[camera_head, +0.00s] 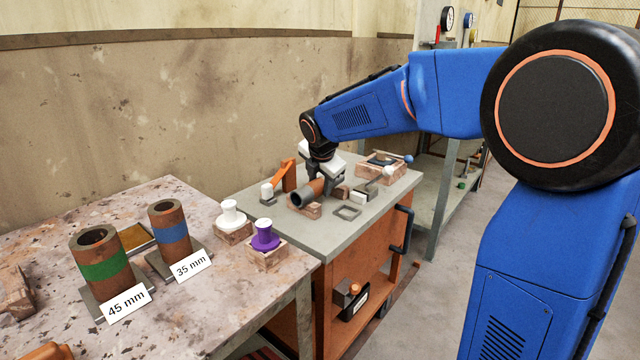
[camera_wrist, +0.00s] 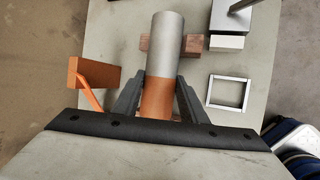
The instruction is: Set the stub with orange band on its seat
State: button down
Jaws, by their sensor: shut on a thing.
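The stub (camera_head: 302,198) is a pipe lying on its side over a wooden block (camera_head: 313,210) on the grey cart top. In the wrist view the stub (camera_wrist: 165,45) is grey at its far part and orange-brown near my gripper. My gripper (camera_wrist: 160,95) is shut on the stub, one finger on each side of the orange-brown part. It comes down from above in the head view (camera_head: 321,172). Two upright stubs, a green-banded one (camera_head: 99,262) and a blue-banded one (camera_head: 170,232), stand on plates marked 45 mm and 35 mm. I cannot tell which place is the orange-banded stub's seat.
An orange bracket (camera_head: 289,174) stands close left of the stub. A small square frame (camera_head: 347,212) lies to its right. White (camera_head: 230,214) and purple (camera_head: 265,236) pieces sit on blocks on the left table.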

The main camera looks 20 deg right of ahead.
jog(key=shift+f, duration=0.35)
dwell(0.3)
jog(key=c, duration=1)
grip_release()
jog(key=v, duration=1.7)
jog(key=s+d+f+m, duration=0.3)
jog(key=s+f+m, duration=0.3)
jog(key=s, duration=0.5)
jog(key=s+d+f+m+g, duration=0.1)
jog(key=s+d+f+m, duration=0.1)
jog(key=s+f+m, duration=0.5)
jog(key=s+d+f+m+y, duration=0.1)
jog(key=s+d+f+m, duration=0.2)
jog(key=s+f+m, duration=0.4)
jog(key=shift+s+d+m, duration=0.15)
jog(key=shift+s+m, duration=0.9)
jog(key=shift+s, duration=1.15)
jog(key=shift+s+d+m, duration=0.15)
jog(key=shift+s+m, duration=0.9)
jog(key=shift+s, duration=1.2)
